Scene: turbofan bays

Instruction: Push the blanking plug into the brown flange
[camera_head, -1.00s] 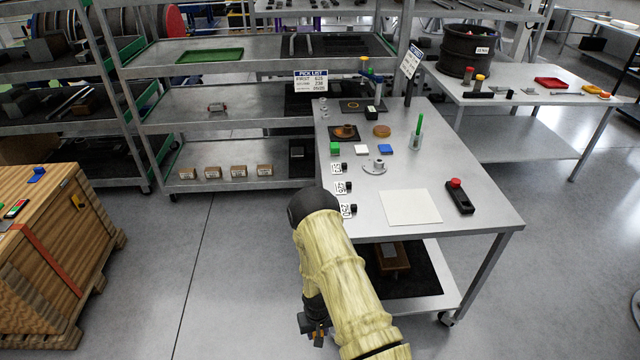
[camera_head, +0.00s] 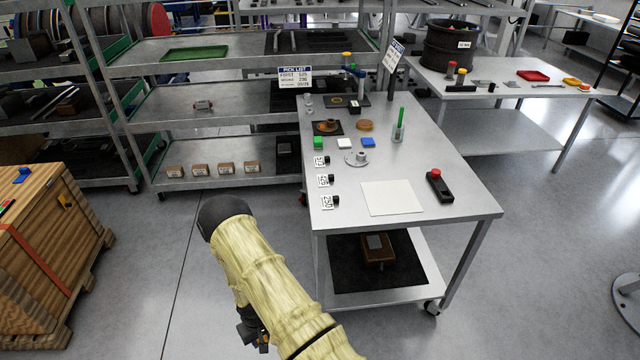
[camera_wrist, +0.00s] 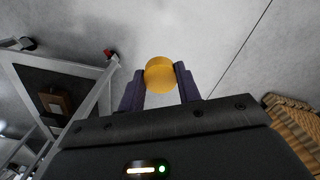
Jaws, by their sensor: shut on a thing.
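My gripper (camera_wrist: 160,82) is shut on a round yellow-orange piece in the wrist view, taken to be the blanking plug (camera_wrist: 160,74). The piece sits between the two dark fingertips. In the head view my gripper (camera_head: 254,338) hangs low over the floor, left of the workbench, and the plug is hard to make out there. The brown flange (camera_head: 327,126) lies on a dark square mat at the far left part of the bench top. My gripper is well away from it, nearer to me and lower.
The workbench (camera_head: 452,206) holds a grey flange (camera_head: 356,159), a tan disc (camera_head: 365,124), coloured blocks, number tags and a white sheet (camera_head: 391,198). A brown box (camera_head: 378,252) sits on its lower shelf. A wooden crate (camera_head: 50,235) stands left. Floor between is clear.

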